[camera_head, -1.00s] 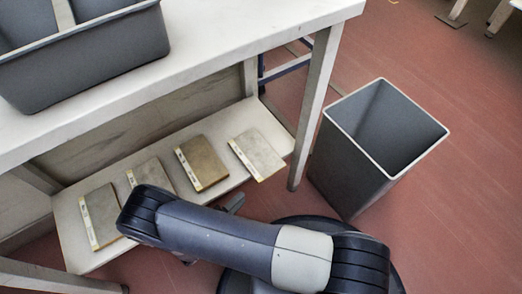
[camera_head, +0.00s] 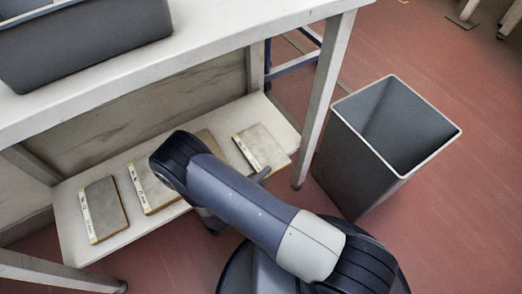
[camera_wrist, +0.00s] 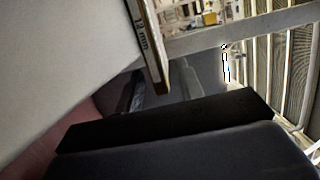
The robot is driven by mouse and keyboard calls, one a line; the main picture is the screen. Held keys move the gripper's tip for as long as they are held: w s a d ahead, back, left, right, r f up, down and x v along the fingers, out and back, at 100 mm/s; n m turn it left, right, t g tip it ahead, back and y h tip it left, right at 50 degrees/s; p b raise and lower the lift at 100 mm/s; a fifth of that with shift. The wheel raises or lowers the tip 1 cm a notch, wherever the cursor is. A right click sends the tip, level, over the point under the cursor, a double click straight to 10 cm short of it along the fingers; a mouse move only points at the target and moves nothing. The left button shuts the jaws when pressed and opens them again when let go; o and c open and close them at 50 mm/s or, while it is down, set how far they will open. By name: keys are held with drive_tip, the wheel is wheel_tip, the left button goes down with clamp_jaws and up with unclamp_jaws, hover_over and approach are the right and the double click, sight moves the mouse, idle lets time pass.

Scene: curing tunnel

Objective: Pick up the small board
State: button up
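Several thin boards with pale label strips lie on the low shelf in the head view. The leftmost board (camera_head: 106,208) and the second board (camera_head: 152,187) show mostly clear. The third board (camera_head: 209,144) is largely hidden behind my arm, and the rightmost board (camera_head: 261,148) is in plain view. I cannot tell which is the small one. My gripper (camera_wrist: 162,90) is mostly hidden by my arm in the head view. In the wrist view its dark fingers stand apart, with the edge of a board marked "12 mm" (camera_wrist: 143,35) close to them; contact cannot be told.
The low shelf (camera_head: 88,250) sits under a white table (camera_head: 215,48) whose leg (camera_head: 325,95) stands right of the boards. A grey bin (camera_head: 360,165) stands on the red floor beyond that leg. A grey divided tray (camera_head: 95,50) is on the tabletop.

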clamp_jaws()
idle(0.3)
idle(0.3)
wheel_tip(320, 180, up, 10)
drive_tip(key=p, duration=0.4)
drive_tip(key=shift+r, duration=0.1)
